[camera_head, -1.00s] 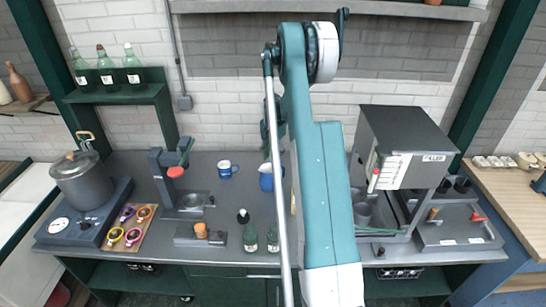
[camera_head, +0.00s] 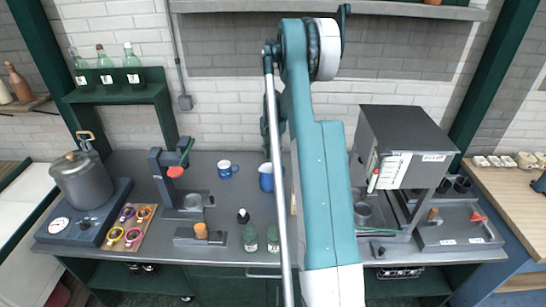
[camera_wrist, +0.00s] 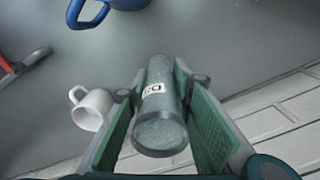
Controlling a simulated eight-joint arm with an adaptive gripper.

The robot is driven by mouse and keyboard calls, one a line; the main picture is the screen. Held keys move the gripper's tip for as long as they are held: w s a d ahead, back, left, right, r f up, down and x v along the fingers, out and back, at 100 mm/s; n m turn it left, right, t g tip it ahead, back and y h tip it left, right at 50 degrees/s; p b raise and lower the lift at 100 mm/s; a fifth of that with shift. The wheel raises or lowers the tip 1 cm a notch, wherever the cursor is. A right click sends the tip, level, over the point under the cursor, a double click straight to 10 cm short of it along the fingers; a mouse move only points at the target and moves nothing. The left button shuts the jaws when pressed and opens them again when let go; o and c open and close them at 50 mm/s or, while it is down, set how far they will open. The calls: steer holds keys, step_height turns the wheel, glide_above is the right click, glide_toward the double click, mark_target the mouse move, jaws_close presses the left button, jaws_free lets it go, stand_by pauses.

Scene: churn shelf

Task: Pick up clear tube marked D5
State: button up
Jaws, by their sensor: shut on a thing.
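In the wrist view, a clear greyish tube (camera_wrist: 161,110) lies between the two green pads of my gripper (camera_wrist: 161,88). My gripper is shut on it. A white label on its side carries dark writing that seems to begin with D; I cannot read the second character surely. The tube's round end faces the wrist camera. In the head view, my teal arm stands across the middle, and I cannot make out the gripper or the held tube there.
The wrist view shows a white mug (camera_wrist: 91,108), a blue mug (camera_wrist: 122,4) and a red-handled tool (camera_wrist: 28,62). In the head view, green bottles (camera_head: 250,238), a pot (camera_head: 82,180) and a grey machine (camera_head: 405,150) stand on the counter. Bare counter shows left of my arm.

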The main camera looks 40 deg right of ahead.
mark_target(273, 139)
step_height(273, 139, up, 8)
steer(key=shift+r, duration=0.25)
